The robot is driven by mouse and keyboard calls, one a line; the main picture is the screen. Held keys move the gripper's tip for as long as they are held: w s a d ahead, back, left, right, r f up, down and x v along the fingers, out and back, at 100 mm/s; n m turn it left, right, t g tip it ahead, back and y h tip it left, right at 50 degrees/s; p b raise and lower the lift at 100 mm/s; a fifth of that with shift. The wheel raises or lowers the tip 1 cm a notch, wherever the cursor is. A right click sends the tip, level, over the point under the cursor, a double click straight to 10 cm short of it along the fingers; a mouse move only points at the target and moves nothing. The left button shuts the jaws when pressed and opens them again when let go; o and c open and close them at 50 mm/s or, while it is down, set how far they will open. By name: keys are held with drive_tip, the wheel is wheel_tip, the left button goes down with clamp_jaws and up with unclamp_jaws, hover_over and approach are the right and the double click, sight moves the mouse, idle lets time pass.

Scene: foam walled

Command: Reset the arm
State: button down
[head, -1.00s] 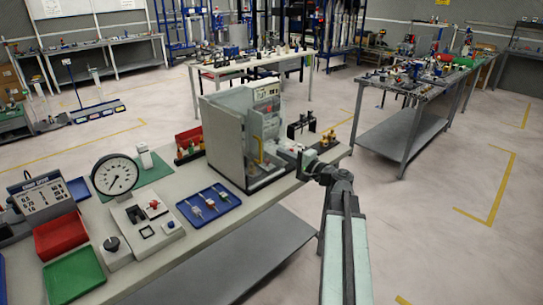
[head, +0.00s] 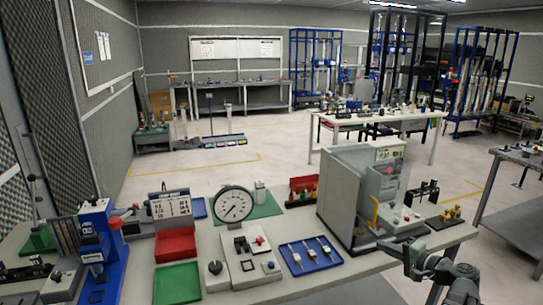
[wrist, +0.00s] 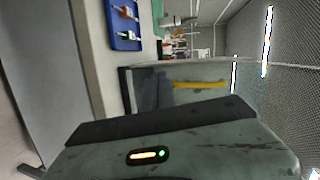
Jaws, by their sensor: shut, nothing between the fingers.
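My gripper (head: 384,246) shows in the head view at the lower right, at the end of my dark arm. It is shut and empty. It appears in front of the near edge of the workbench (head: 345,274), by the foot of a grey machine (head: 345,195) with a yellow handle. Whether it touches the bench cannot be told. In the wrist view, a blue tray (wrist: 124,25) and the pale bench edge show at upper left. The fingertips are not clearly seen in the wrist view.
Another bench (head: 515,206) stands at the right. Open floor (head: 420,172) lies between benches.

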drive_tip(key=a+f+n+g+p, duration=0.1)
drive_tip(key=a+f+n+g, duration=0.55)
drive_tip(key=a, duration=0.75)
drive_tip(key=s+a+f+n+g+h+p, duration=0.2)
drive_tip(key=s+a+f+n+g+h, duration=0.3)
drive_tip(key=s+a+f+g+h, duration=0.2)
drive_tip(key=s+a+f, duration=0.1)
drive_tip(key=s+a, duration=0.1)
drive_tip(key=shift+a, duration=0.4)
drive_tip(key=shift+d, duration=0.1)
drive_tip(key=shift+s, duration=0.15)
